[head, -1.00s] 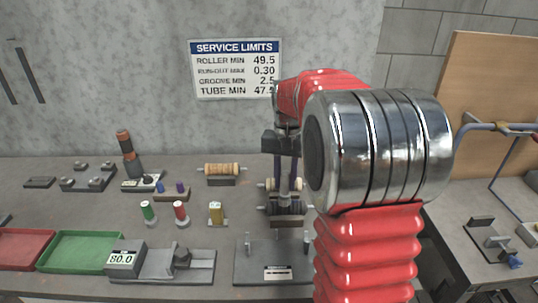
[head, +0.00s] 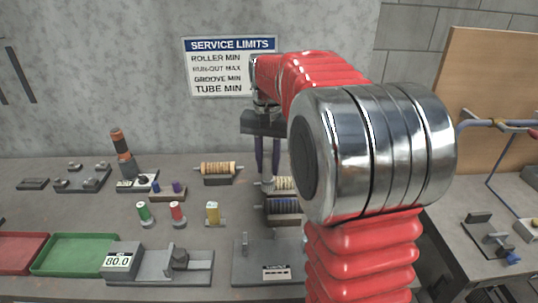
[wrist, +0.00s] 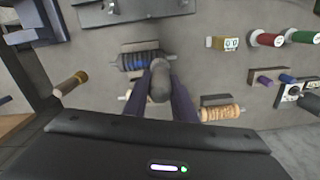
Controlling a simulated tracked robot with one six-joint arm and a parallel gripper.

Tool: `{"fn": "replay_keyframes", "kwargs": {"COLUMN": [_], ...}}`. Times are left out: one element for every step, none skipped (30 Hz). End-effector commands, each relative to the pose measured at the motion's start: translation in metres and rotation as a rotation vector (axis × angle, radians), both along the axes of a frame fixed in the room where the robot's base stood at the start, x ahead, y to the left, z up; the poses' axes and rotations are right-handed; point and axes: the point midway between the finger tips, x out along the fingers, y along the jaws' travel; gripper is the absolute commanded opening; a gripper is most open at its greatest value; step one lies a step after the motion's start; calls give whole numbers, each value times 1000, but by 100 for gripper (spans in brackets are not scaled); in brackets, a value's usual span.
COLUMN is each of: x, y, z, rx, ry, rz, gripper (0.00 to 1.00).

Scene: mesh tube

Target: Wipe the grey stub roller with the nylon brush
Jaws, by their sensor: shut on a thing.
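My gripper (wrist: 161,96) points down, its two dark purple fingers shut on a grey, round-ended cylindrical thing (wrist: 159,86). I cannot tell whether this is the grey stub roller or part of the nylon brush. The blue roller also shows behind the held thing in the wrist view (wrist: 138,61). No other grey roller or brush is clearly recognisable.
A tan roller (head: 218,168) rests on a stand at the left. Green (head: 144,212) and red (head: 177,210) spools and a yellow block (head: 212,212) stand nearer. A grey fixture plate (head: 250,268) is at the front. A green tray (head: 75,240) lies far left. My arm hides the right side.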

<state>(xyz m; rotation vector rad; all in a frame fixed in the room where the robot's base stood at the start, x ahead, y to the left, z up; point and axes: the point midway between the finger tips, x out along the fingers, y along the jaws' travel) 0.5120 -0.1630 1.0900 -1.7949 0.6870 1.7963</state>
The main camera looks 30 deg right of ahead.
Motion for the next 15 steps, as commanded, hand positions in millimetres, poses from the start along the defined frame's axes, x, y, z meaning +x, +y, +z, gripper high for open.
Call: {"fn": "replay_keyframes", "kwargs": {"x": [0,1,1,1,1,1,1,1,1,1,1,1,1,1,1], "y": [0,0,0,0,1,1,1,1,1,1,1,2,2,2,2], "z": [5,8,12,14,16,19,21,23,24,25,26,26,26,26,26], "rx": [-1,-1,-1,-1,0,0,-1,-1,-1,-1,-1,0,0,0,0], "ry": [-2,-2,-3,-2,-1,-1,-2,-2,-2,-1,-1,0,0,0,0], "rz": [0,1,1,1,2,2,3,3,3,4,4,4,4,4,4], "gripper": [2,2,2,2,2,2,2,2,2,2,2,2,2,2,2]}}
